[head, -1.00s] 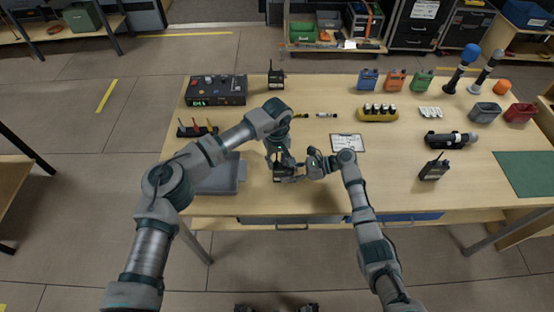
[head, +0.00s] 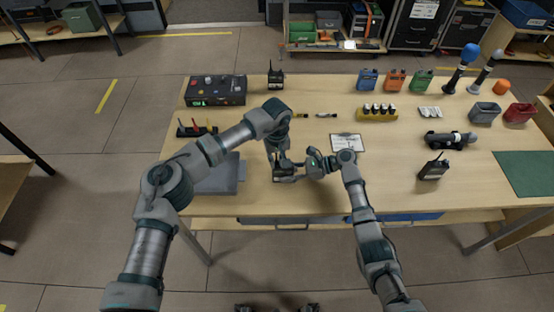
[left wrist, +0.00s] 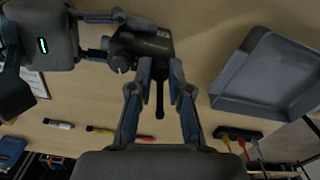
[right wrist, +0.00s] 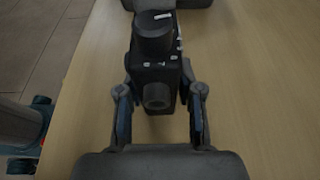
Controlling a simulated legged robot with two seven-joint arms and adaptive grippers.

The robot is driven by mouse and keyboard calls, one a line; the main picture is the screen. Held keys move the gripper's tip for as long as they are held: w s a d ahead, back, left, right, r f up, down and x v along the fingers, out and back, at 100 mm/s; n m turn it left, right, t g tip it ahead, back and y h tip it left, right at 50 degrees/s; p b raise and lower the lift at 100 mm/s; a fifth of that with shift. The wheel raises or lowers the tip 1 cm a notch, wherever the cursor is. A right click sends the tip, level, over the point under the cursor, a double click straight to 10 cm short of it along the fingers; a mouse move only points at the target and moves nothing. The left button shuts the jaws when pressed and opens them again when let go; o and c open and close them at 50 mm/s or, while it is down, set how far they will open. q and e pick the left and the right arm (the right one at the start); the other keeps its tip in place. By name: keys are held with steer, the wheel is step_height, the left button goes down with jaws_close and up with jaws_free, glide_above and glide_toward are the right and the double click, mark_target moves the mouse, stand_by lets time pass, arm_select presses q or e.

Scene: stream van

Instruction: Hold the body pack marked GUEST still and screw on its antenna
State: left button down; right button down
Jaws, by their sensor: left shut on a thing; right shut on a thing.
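A dark body pack (head: 283,174) is held just above the table near its front edge; no name on it can be read. My right gripper (head: 309,166) is shut on it from the right. In the right wrist view the pack (right wrist: 157,72) sits between both fingers (right wrist: 160,105). My left gripper (head: 281,157) is above the pack. In the left wrist view its fingertips (left wrist: 160,68) are shut on a thin black antenna (left wrist: 160,100), right against the pack (left wrist: 147,45). The fingers hide where antenna and pack meet, so I cannot tell whether they are joined.
A grey tray (head: 240,172) lies left of the pack. A clipboard (head: 347,142) lies to the right. Other packs with antennas stand at the back (head: 276,79) and right (head: 433,169). A control box (head: 217,90) is at back left. Table between pack and right-hand pack is mostly clear.

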arm_select(q)
steer(key=shift+m, duration=0.3)
steer(key=m, duration=0.3)
steer(key=shift+m, duration=0.3)
steer(key=m, duration=0.4)
steer(key=shift+a, duration=0.1)
steer(key=c, duration=1.2)
jaws_free()
steer(key=n, duration=0.4)
